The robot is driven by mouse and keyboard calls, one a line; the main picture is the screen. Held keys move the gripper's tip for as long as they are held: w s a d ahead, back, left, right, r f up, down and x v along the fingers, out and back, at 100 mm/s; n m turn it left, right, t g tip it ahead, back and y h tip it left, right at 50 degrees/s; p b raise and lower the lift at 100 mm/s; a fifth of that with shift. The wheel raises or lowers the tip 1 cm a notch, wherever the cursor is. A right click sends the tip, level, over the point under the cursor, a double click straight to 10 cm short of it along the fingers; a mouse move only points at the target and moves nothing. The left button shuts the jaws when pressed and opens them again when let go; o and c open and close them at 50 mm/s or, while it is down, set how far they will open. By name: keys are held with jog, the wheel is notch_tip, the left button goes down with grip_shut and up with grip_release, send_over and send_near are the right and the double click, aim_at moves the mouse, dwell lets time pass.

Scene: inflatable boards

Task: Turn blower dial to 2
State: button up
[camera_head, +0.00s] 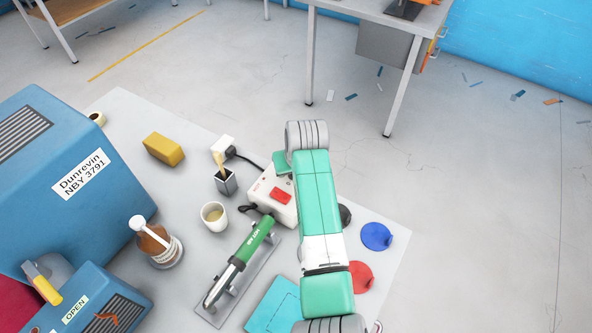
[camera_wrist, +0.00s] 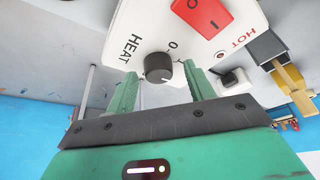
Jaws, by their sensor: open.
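The white control box (camera_head: 268,190) with a red rocker switch (camera_head: 281,196) stands on the grey table, partly hidden by my arm. In the wrist view its panel (camera_wrist: 128,30) shows the words HEAT and HOT, a red switch (camera_wrist: 201,12) and a round black dial (camera_wrist: 158,67). A "0" is printed beside the dial; no "2" is readable, and the dial's setting is unclear. My gripper (camera_wrist: 161,72) is open, one green finger on each side of the dial; I cannot tell whether they touch it. The head view hides the dial and my fingers.
A green-handled tool (camera_head: 253,240) lies on a grey plate left of my arm. A cup (camera_head: 213,214), a brush holder (camera_head: 226,182), a bottle (camera_head: 158,245) and a yellow block (camera_head: 164,149) stand nearby. Blue (camera_head: 376,236) and red (camera_head: 360,276) discs lie right.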

jog(key=shift+f, duration=0.1)
jog(key=c, duration=1)
jog(key=shift+o, duration=0.2)
jog(key=shift+p, duration=0.4)
jog(key=shift+m+p, duration=0.3)
jog(key=shift+m, duration=0.1)
jog(key=shift+a+r+m+h+p, duration=0.15)
jog(key=shift+m+h+p, duration=0.35)
jog(key=shift+m+p, duration=0.55)
jog(key=shift+m+h+p, duration=0.65)
jog(key=shift+m+h, duration=0.05)
jog(key=shift+m, duration=0.95)
